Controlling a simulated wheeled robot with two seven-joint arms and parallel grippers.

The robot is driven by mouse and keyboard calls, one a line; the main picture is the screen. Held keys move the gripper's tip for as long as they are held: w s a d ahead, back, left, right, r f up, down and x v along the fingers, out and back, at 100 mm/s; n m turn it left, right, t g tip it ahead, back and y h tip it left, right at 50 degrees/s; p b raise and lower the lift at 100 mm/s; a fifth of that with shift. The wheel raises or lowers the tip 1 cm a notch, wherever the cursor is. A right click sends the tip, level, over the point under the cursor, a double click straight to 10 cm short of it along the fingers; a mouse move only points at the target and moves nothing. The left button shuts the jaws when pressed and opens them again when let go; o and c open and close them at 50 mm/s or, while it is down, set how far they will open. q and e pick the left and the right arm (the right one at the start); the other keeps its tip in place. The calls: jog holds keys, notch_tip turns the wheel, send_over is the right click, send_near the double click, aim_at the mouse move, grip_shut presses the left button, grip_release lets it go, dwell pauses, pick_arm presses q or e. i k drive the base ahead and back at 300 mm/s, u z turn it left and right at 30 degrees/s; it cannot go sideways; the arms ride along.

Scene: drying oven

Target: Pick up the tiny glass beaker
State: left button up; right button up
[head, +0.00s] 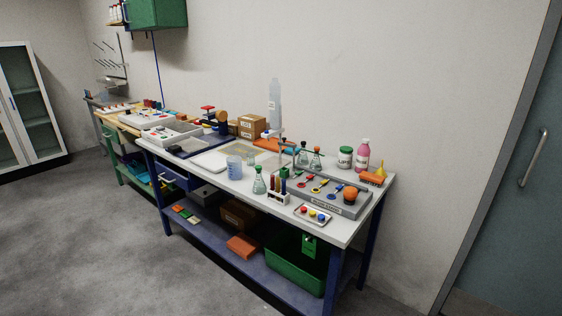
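A small, clear glass vessel (251,158) stands on the white workbench top (213,183), just behind and right of a larger bluish beaker (234,169). It looks like the tiny glass beaker, but it is too small and faint to be sure. A conical flask with green contents (259,183) stands in front of it. Neither of my grippers is in view, so nothing shows of what they hold.
A tube rack (279,196) and a grey tray (330,195) with coloured spoons crowd the right half of the bench. A clear bottle (274,100) and cardboard boxes (251,125) stand behind. Open grey floor (90,240) lies in front, at left.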

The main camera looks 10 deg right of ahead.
aim_at(251, 160)
jog(key=z, duration=0.55)
jog(key=k, duration=0.65)
jog(key=z, duration=0.2)
jog(key=i, duration=1.1)
jog(key=u, duration=0.65)
jog(key=i, duration=0.45)
jog(key=u, duration=2.25)
